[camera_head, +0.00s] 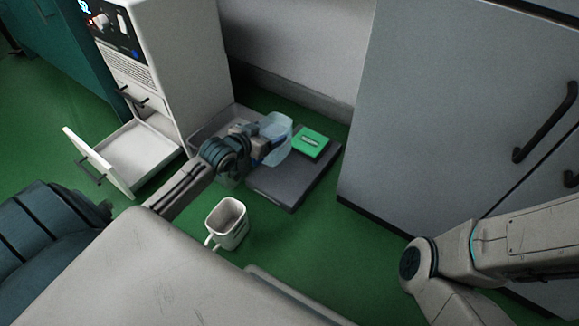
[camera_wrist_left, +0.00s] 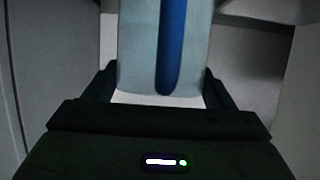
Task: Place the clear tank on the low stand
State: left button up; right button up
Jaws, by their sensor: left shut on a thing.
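The clear tank (camera_head: 277,130) is a pale blue, see-through vessel in the head view. My left gripper (camera_head: 260,148) is shut on it and holds it over the left part of the low stand (camera_head: 285,190), a flat dark grey platform on the floor. I cannot tell whether the tank touches the stand, as the gripper hides its lower part. In the left wrist view the tank (camera_wrist_left: 137,48), with a blue vertical strip, sits between the two dark fingers. My right arm shows at the lower right, but its gripper is out of view.
A green box (camera_head: 311,143) lies on the stand's back part, right of the tank. A grey bin (camera_head: 207,126) is behind my left wrist. A white pitcher (camera_head: 228,222) stands in front. A white cabinet with an open drawer (camera_head: 140,155) is left; a grey cabinet (camera_head: 430,110) is right.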

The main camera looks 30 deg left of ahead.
pick_arm(q)
jog(key=shift+w+f+b, duration=0.2)
jog(key=shift+f+b, duration=0.25)
jog(key=shift+f, duration=0.1)
notch_tip(320, 180, down, 9)
jog(key=b, duration=0.6)
jog(key=shift+r+b, duration=0.1)
jog(key=shift+b, duration=0.3)
jog(key=shift+r, duration=0.1)
jog(key=o, duration=2)
